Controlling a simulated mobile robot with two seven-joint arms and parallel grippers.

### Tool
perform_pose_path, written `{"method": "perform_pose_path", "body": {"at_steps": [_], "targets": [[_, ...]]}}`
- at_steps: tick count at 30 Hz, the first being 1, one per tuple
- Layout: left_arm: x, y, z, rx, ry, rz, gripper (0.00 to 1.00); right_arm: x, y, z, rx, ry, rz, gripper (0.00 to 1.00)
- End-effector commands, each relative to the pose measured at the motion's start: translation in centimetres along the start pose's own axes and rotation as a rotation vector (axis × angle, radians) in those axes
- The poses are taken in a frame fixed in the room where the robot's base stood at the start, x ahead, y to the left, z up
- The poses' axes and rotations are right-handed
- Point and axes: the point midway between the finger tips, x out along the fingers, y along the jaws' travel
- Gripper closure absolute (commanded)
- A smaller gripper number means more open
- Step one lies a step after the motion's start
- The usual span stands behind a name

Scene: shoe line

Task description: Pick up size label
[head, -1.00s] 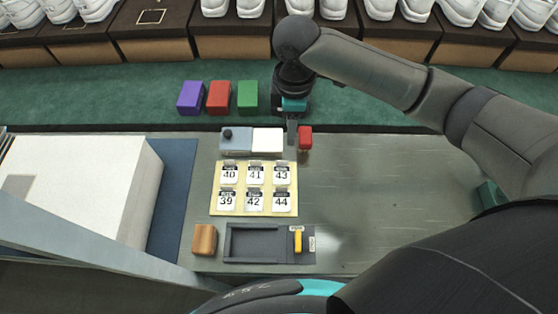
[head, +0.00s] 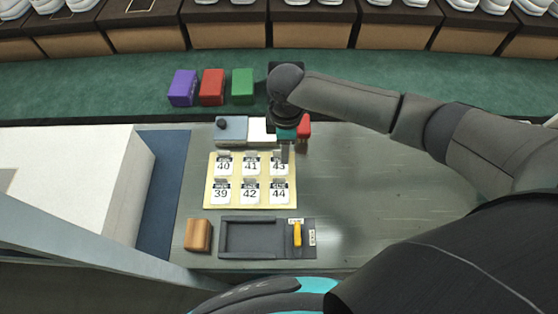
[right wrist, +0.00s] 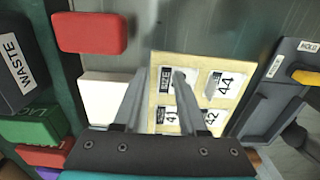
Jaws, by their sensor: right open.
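A pale yellow board (head: 207,192) holds size labels in two rows, 40, 41, 43 behind and 39, 42, 44 in front. My right gripper (head: 284,157) is open and empty, over the back right corner of the board by label 43 (head: 278,168), whose top it partly hides. In the right wrist view the two fingers (right wrist: 160,75) point toward the board, and one finger crosses label 43 (right wrist: 167,82). Label 44 (right wrist: 221,84) lies clear beside it. I cannot tell whether the fingertips touch anything. My left gripper is not in view.
A white pad (head: 258,129) and a red block (head: 303,128) stand behind the board. A dark tray (head: 250,237) with a yellow handle (head: 297,235) and a wooden block (head: 198,235) lie in front. A large white box (head: 75,170) stands left. The table's right side is clear.

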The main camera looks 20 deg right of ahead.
Motion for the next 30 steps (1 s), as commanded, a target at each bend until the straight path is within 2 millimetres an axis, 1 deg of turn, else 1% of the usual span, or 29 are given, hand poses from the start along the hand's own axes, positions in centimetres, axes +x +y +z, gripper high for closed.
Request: {"method": "perform_pose_path", "body": {"at_steps": [6,17,30], "targets": [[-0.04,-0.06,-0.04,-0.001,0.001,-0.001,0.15,-0.01,0.01,0.0,0.0,0.0,0.0,0.6],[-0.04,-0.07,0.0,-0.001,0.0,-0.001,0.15,-0.03,0.01,0.01,0.0,0.0,0.0,1.0],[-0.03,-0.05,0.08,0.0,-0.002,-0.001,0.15,-0.03,0.02,0.02,0.001,0.0,0.001,1.0]]}}
